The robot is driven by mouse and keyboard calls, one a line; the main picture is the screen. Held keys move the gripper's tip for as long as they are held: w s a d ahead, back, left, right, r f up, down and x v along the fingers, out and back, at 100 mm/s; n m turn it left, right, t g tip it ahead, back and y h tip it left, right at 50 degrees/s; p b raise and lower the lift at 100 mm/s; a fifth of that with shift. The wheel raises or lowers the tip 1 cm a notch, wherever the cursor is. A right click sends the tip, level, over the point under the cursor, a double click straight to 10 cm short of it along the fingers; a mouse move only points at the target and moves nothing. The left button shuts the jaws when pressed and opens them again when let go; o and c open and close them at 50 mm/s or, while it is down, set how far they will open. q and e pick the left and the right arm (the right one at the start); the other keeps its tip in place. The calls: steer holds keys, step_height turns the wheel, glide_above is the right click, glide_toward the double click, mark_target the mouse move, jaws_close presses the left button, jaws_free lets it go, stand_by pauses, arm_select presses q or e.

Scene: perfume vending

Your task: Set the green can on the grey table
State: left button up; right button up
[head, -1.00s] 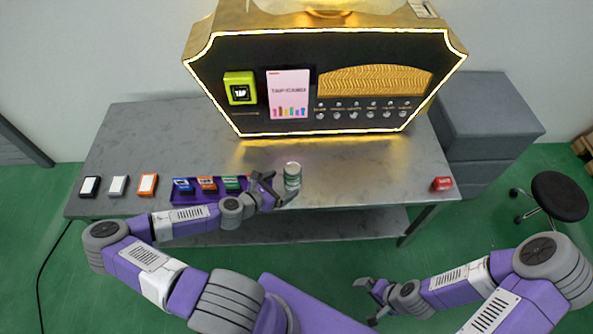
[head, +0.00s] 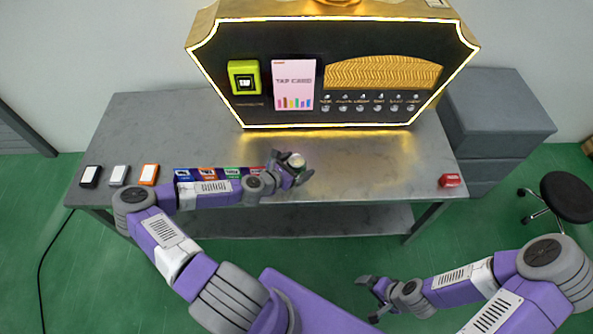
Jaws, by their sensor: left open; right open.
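The green can shows its pale round top (head: 297,160) near the front edge of the grey table (head: 380,180), in the head view. Most of its body is hidden behind my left gripper (head: 291,170). That gripper is open, with its fingers at the can; I cannot tell whether they touch it or whether the can's base rests on the table. My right gripper (head: 369,297) is open and empty, low in front of the table and apart from it.
A gold-and-black vending machine (head: 290,110) stands at the back of the table. Small boxes in black (head: 90,176), grey (head: 119,175) and orange (head: 149,174) lie at left. Several coloured boxes sit beside my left forearm. A red item (head: 450,180) lies at right.

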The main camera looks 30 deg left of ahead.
arm_select(q)
steer(key=c, duration=1.3)
